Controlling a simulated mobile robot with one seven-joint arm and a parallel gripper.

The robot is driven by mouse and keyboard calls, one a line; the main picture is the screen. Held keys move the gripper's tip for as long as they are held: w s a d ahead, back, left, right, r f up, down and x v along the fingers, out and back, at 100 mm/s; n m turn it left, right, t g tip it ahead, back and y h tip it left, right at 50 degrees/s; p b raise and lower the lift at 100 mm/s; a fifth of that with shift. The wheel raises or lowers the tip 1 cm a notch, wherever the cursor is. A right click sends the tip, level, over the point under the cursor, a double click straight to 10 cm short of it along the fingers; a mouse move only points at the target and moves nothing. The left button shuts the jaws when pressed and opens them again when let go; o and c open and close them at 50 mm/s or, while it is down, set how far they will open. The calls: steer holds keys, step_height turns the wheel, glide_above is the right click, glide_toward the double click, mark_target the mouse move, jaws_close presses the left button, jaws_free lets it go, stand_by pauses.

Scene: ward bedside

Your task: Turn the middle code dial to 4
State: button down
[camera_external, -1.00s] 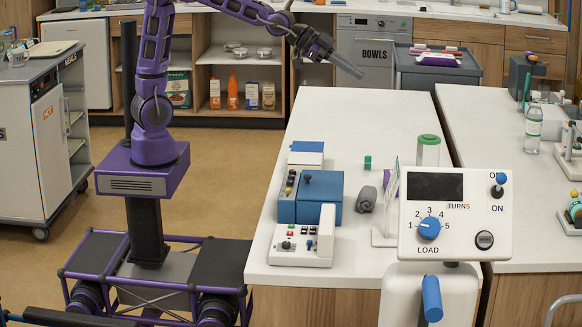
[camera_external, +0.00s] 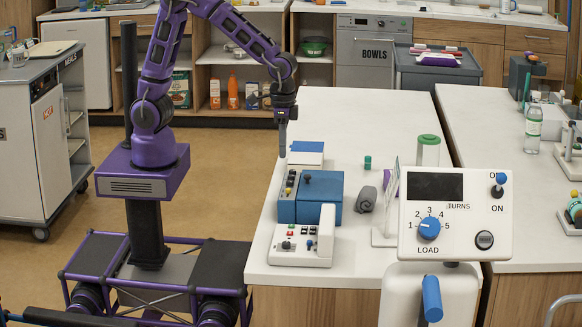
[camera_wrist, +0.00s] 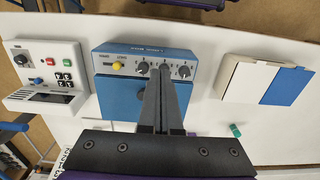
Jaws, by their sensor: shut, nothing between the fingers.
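A blue box (camera_external: 325,210) stands on the white counter, with a grey control panel along its left side. In the wrist view, the panel of the blue box (camera_wrist: 115,98) carries a yellow button (camera_wrist: 117,66) and a row of dark dials with white marks. The left dial (camera_wrist: 142,68) and right dial (camera_wrist: 185,71) show on either side of my fingertips. The middle dial is largely covered by the fingers, and its setting cannot be read. My gripper (camera_external: 283,153) points down, shut and empty, above the panel's far end in the external view. Contact cannot be told from my gripper (camera_wrist: 164,68).
A white keypad unit (camera_external: 300,245) stands in front of the box. A white-and-blue box (camera_external: 306,152) lies behind it. A grey roll (camera_external: 366,199) and green piece (camera_external: 367,162) are to the right.

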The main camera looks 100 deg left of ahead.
mark_target(285, 179)
steer(key=shift+f+b, duration=2.4)
steer(key=shift+f, duration=1)
steer(key=shift+w+a, duration=0.15)
steer(key=shift+w, duration=0.15)
steer(key=shift+a+r+p, duration=0.1)
steer(key=shift+a+p, duration=0.2)
steer(key=shift+p, duration=0.05)
steer(key=shift+a+p, duration=0.3)
steer(key=shift+w+a, duration=0.1)
steer(key=shift+a, duration=0.05)
steer(key=shift+s+a, duration=0.1)
steer(key=shift+s, duration=0.1)
